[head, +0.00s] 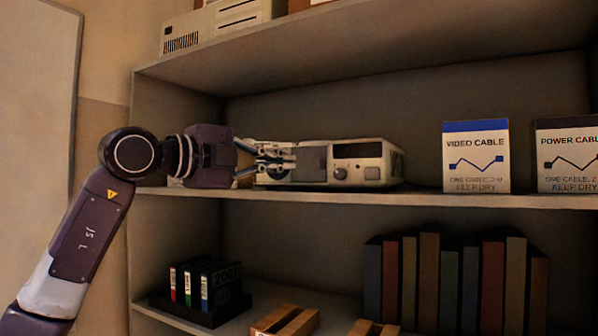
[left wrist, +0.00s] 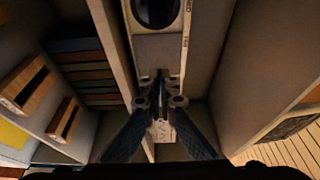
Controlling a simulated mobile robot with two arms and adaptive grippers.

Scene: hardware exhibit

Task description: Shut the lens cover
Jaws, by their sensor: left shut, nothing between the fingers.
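A pale projector (head: 393,163) sits on the middle shelf in the head view. Its front has a dark rectangular opening, and a flat grey panel (head: 312,164), apparently the lens cover, lies to the left of it. In the left wrist view the round black lens (left wrist: 156,10) shows uncovered at the top, with the grey panel (left wrist: 158,52) below it. My left gripper (head: 291,158) is shut and empty at the panel's left edge; its closed fingertips also show in the left wrist view (left wrist: 160,78). I cannot tell whether they touch the panel. My right gripper is not in view.
A video cable box (head: 476,158) and a power cable box (head: 567,156) stand right of the projector. The shelf board (head: 430,199) runs below, with books (head: 455,283), binders (head: 204,286) and wooden trays (head: 285,321) on the lower shelf. The upper shelf is overhead.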

